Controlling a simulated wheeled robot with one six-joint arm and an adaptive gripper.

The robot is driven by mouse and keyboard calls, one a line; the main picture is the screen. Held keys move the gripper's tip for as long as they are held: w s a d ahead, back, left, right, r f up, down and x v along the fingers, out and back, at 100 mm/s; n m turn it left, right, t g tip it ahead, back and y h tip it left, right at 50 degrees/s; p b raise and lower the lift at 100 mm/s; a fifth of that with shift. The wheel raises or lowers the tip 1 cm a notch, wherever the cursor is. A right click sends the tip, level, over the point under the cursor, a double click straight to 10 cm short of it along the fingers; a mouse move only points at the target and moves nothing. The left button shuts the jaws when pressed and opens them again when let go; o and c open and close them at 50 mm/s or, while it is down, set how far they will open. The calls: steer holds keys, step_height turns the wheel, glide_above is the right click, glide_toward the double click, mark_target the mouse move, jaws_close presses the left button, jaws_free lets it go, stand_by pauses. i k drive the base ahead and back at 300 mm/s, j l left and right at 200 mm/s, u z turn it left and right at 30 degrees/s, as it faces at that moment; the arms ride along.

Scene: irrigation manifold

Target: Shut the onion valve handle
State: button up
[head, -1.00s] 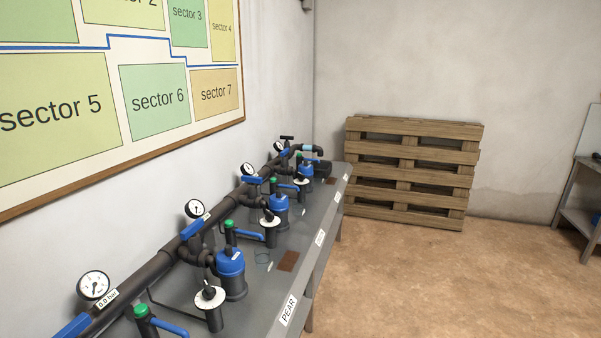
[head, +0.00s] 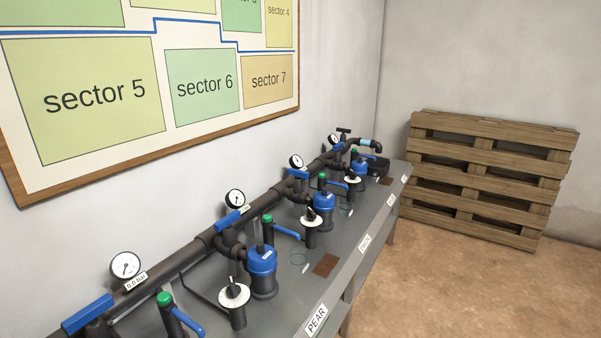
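A dark pipe manifold runs along a grey bench (head: 305,296), with blue valve handles on the pipe: a near one (head: 88,313), a middle one (head: 228,220) and a farther one (head: 297,174). These handles lie roughly along the pipe. Green-capped posts with blue levers, such as this lever (head: 285,231), stand beside them. The front-edge label PEAR (head: 316,320) is readable. The label beyond it (head: 365,243) is too small to read surely, so I cannot tell which handle is onion's. My gripper is not in view.
Round gauges, such as the near gauge (head: 125,266), and blue-topped filters, such as this filter (head: 262,270), crowd the bench. A sector board (head: 175,117) hangs on the left wall. A wooden pallet (head: 490,180) leans at the back. The brown floor (head: 440,290) on the right is clear.

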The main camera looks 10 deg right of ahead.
mark_target(299, 174)
steer(key=i+l+z, duration=0.2)
steer(key=i+l, duration=0.2)
steer(key=i+l+z, duration=0.2)
steer(key=i+l, duration=0.15)
steer(key=i, duration=0.2)
steer(key=i+l+z, duration=0.2)
steer(key=i, duration=0.3)
